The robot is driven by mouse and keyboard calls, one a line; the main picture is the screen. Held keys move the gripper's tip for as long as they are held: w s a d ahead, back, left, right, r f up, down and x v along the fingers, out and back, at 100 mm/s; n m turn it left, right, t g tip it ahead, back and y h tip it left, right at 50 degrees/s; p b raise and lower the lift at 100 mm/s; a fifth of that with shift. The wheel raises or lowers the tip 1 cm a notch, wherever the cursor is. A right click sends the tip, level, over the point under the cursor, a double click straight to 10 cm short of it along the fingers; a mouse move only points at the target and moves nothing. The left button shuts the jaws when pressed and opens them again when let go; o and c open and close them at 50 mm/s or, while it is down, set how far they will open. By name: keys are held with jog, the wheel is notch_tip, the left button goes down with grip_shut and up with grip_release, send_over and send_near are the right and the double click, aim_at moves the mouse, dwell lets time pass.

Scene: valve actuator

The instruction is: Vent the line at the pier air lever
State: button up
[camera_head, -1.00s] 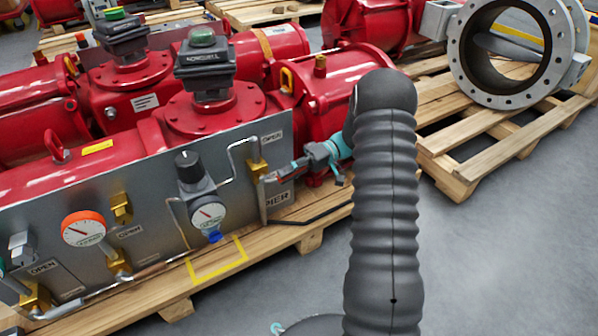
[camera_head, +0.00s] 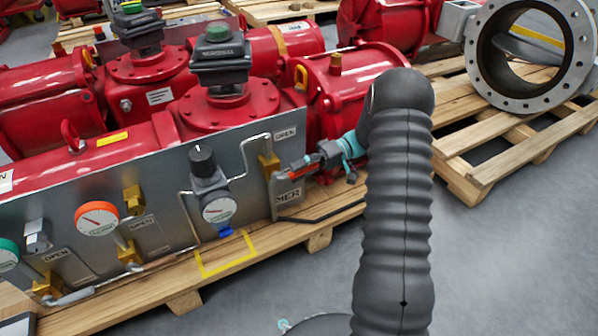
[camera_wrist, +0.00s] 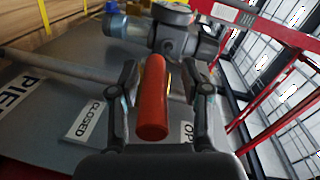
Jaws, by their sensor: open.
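A red-orange lever handle (camera_wrist: 153,98) lies between the two fingers of my gripper (camera_wrist: 160,84) in the wrist view. The fingers are open on either side of it, and I cannot tell whether they touch it. A plate beside it reads "PIE", with "CLOSED" and part of "OP" on smaller labels. In the head view my gripper (camera_head: 306,164) is at the right end of the grey panel (camera_head: 165,210), beside a brass valve (camera_head: 268,165). A dark, teal-marked wrist section shows behind it, and my arm hides part of the area to the right.
A pressure gauge with a black-knobbed regulator (camera_head: 208,178) and an orange-rimmed gauge (camera_head: 97,219) sit left on the panel. Red actuators (camera_head: 225,105) stand behind. A wooden pallet (camera_head: 215,270) lies below. Grey floor (camera_head: 490,260) is clear at right.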

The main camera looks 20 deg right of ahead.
notch_tip(320, 180, up, 10)
jog(key=shift+f, duration=0.25)
dwell(0.3)
jog(key=shift+r, duration=0.15)
jog(key=d+r+p, duration=0.2)
jog(key=r+p, duration=0.4)
jog(key=r, duration=0.1)
jog(key=w+d+r+p, duration=0.1)
jog(key=d+r+p, duration=0.2)
jog(key=r+p, duration=0.3)
jog(key=shift+r, duration=0.9)
dwell(0.6)
jog(key=shift+w, duration=0.1)
